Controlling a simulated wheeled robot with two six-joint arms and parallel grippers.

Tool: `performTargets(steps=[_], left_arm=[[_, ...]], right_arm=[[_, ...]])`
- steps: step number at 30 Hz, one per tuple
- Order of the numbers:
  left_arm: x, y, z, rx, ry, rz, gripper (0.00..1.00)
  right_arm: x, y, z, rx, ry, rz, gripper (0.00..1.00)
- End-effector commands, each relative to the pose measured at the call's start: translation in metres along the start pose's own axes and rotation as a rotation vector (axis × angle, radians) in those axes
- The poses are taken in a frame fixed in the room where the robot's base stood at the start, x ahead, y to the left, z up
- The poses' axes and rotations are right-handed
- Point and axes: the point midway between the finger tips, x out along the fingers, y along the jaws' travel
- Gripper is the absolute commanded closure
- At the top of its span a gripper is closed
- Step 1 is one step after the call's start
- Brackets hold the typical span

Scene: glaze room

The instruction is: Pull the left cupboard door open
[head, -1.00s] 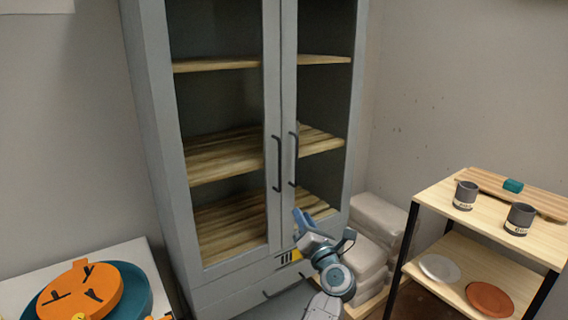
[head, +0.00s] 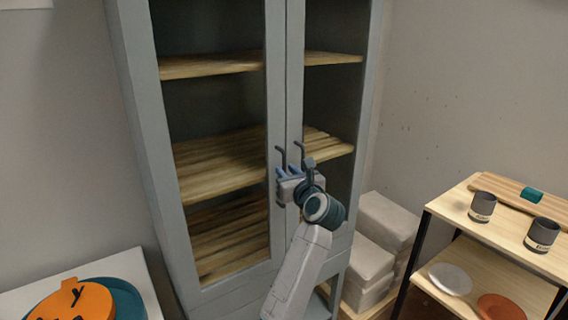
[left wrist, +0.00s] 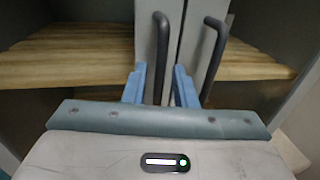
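The grey cupboard's left door (head: 274,90) has a glazed panel and looks shut, level with the right door (head: 295,90). Its dark bar handle (head: 280,153) stands upright near the middle seam; the right door's handle (head: 300,152) is close beside it. My left gripper (head: 284,172) is in front of the left handle's lower part. In the left wrist view its blue fingers (left wrist: 160,80) are apart, one on each side of the left handle (left wrist: 161,45), with gaps visible. The right handle (left wrist: 214,50) is outside the fingers. My right gripper is not in view.
A shelf rack (head: 460,205) with two grey cups, a teal block and plates stands at the right. Pale stacked blocks (head: 375,245) sit between it and the cupboard. A white table (head: 130,265) with an orange item on a teal plate is at lower left.

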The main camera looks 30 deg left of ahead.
Motion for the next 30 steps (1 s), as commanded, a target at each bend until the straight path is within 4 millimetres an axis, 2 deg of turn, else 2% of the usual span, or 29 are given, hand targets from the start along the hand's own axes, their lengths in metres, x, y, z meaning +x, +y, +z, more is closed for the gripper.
performTargets(steps=[3, 6, 16, 20, 30], left_arm=[[0.016, 0.000, 0.002, 0.002, -0.001, 0.000, 0.75], [0.024, 0.000, 0.001, 0.002, -0.001, 0.001, 0.75], [0.027, 0.000, 0.000, 0.000, 0.000, -0.001, 0.75], [0.027, 0.000, 0.000, 0.000, 0.000, -0.001, 0.99], [0.025, -0.002, 0.000, 0.000, 0.000, -0.010, 1.00]], right_arm=[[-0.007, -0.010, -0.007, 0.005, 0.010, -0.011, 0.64], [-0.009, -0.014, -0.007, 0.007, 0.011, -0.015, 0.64], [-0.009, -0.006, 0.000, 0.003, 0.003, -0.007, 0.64], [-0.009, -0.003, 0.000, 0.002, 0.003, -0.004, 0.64], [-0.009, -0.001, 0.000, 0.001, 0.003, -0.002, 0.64]])
